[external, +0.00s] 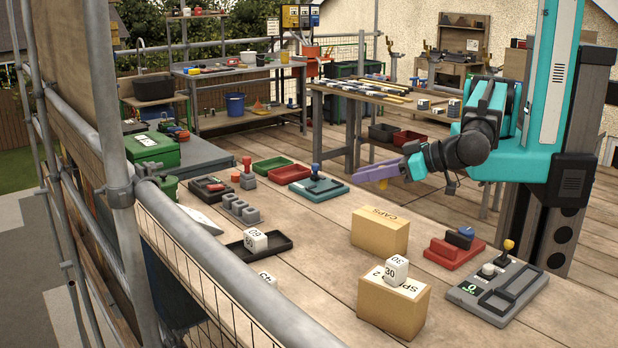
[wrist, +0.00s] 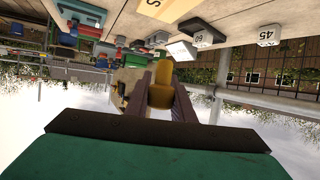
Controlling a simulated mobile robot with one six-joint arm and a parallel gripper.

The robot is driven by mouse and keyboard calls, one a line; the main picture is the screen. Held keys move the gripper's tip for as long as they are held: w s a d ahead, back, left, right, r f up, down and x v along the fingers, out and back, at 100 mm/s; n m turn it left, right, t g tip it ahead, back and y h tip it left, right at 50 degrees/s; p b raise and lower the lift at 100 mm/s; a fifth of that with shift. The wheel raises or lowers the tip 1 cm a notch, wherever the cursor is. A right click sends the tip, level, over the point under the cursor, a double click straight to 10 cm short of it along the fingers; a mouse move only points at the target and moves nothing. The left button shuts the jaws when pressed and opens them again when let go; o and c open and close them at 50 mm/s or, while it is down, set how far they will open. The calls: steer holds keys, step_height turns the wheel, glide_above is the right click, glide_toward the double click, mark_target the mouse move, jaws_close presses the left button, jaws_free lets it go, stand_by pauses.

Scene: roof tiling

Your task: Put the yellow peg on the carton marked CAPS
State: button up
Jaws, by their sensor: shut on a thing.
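The carton marked CAPS (external: 380,238) is a tan box standing on the plank deck in the external view, with its top bare. My gripper (external: 366,174) has purple fingers and is above and behind that carton, apart from it. In the wrist view my gripper (wrist: 163,102) is shut on the yellow peg (wrist: 162,78), which is upright in that picture between the fingers.
A red device (external: 452,252) and a grey lever box (external: 500,292) lie to the right. A black tray (external: 272,246) with a block lies left.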

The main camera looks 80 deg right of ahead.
mark_target(367, 214)
steer(key=shift+f+p, duration=0.45)
steer(key=shift+f, duration=1.25)
steer(key=shift+f+p, duration=0.55)
steer(key=shift+f, duration=1.25)
steer(key=shift+f, duration=0.15)
steer(key=o, duration=1)
steer(key=shift+r, duration=0.25)
